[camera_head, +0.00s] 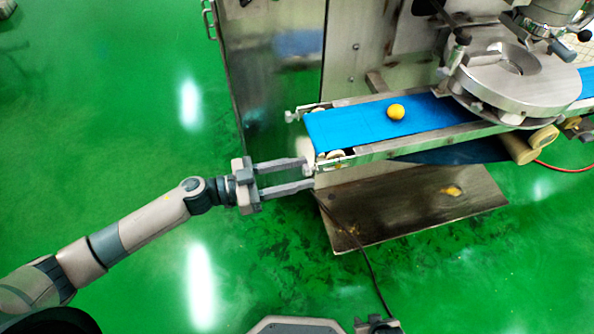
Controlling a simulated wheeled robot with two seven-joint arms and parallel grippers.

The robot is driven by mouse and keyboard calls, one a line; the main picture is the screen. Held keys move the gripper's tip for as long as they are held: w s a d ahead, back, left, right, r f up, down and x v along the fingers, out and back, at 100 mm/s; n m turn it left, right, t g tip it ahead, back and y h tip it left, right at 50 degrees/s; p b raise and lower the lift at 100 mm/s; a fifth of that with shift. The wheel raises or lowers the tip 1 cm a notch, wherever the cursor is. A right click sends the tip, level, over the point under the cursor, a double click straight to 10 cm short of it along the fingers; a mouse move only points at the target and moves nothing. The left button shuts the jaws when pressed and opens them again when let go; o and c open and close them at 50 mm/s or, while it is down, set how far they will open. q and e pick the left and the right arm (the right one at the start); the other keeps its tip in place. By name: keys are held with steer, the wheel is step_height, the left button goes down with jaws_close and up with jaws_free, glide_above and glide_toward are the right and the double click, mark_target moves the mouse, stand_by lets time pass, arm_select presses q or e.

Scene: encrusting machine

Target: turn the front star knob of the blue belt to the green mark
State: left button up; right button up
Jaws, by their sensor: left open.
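The blue belt (350,126) runs across the machine's conveyor at centre right. A small pale star knob (308,170) is at the belt's front left corner, small and partly hidden by my gripper. My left gripper (308,175) is open, with its two fingers pointing right and the tips on either side of the knob. I cannot tell whether the fingers touch it. A similar pale knob (290,116) is at the belt's back left corner. I cannot make out a green mark. A grey part at the bottom edge, perhaps my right gripper (377,325), is cut off.
A yellow-orange ball (396,112) lies on the belt. A steel machine head (515,85) stands over the belt at right, with a steel cabinet (275,80) behind. A stained metal plate (410,205) and dark cable (360,250) are below. The green floor at left is clear.

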arm_select(q)
jaws_close()
steer(key=c, duration=1.1)
jaws_free()
steer(key=shift+o, duration=0.2)
steer(key=shift+m, duration=0.4)
